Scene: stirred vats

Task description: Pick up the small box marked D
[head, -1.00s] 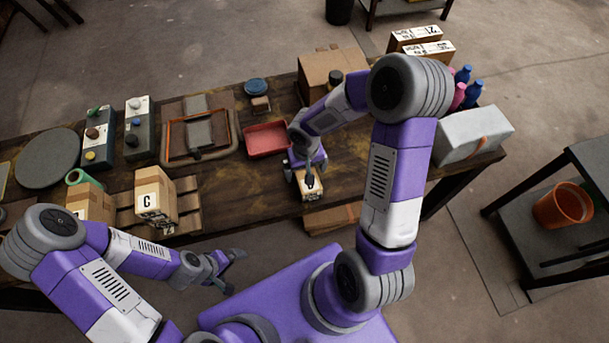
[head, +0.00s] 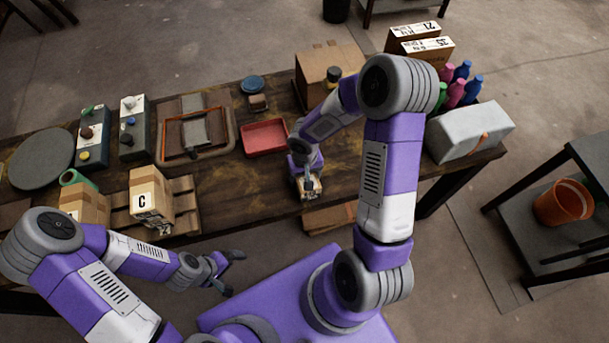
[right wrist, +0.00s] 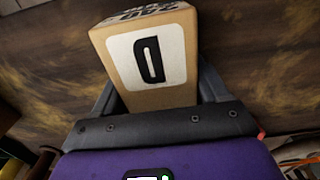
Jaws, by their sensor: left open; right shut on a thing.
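I cannot tell whether the box is clear of the tabletop. My left gripper (head: 234,272) is open and empty, off the table's front edge.
A box marked C (head: 146,202) stands on a wooden pallet at the left. A red tray (head: 264,138) lies left of my right gripper.

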